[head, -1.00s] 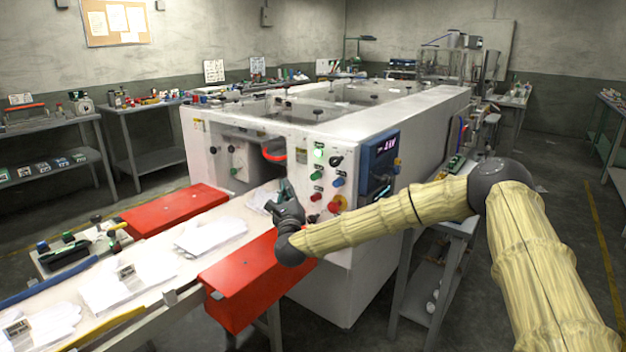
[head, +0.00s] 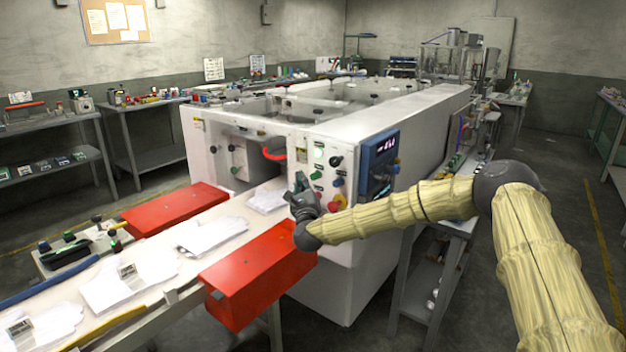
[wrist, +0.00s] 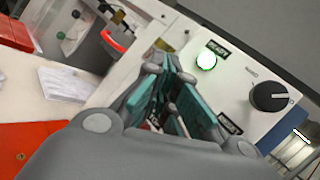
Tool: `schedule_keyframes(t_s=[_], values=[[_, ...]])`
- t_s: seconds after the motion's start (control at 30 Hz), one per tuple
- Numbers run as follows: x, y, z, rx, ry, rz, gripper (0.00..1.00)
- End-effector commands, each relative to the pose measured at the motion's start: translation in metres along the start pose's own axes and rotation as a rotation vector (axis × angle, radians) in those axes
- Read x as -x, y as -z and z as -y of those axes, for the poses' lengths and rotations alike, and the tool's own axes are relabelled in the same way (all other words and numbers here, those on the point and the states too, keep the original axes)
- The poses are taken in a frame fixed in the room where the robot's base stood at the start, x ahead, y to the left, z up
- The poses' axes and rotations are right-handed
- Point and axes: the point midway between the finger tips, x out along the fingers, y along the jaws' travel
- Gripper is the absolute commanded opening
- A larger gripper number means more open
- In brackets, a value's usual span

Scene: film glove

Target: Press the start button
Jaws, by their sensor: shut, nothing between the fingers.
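The white control panel (head: 325,143) on the machine's front carries a lit greenish-white lamp (head: 318,153), a black knob (head: 336,161) and several coloured buttons. A green button (head: 316,175), probably the start button, sits below the lamp. My gripper (head: 299,179) is shut and empty, just left of this green button in the head view. Whether it touches the panel cannot be told. In the wrist view, the teal-padded fingers (wrist: 170,75) point at the panel, left of the lit lamp (wrist: 206,62) labelled READY. The fingers and gripper body hide the green button there.
A red emergency-stop button (head: 338,203) sits low on the panel. A blue display box (head: 380,160) is at its right. A red box (head: 255,275) and a conveyor with white gloves (head: 210,235) lie left of my arm. A red loop handle (head: 273,154) is nearby.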

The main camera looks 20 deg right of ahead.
Motion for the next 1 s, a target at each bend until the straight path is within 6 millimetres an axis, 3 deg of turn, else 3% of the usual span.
schedule_keyframes(t_s=[0.3, 1.0], values=[[-0.0100, 0.0083, 0.0076, 0.001, 0.001, 0.000, 0.00], [-0.0101, 0.0080, 0.0075, 0.000, 0.000, 0.000, 0.00]])
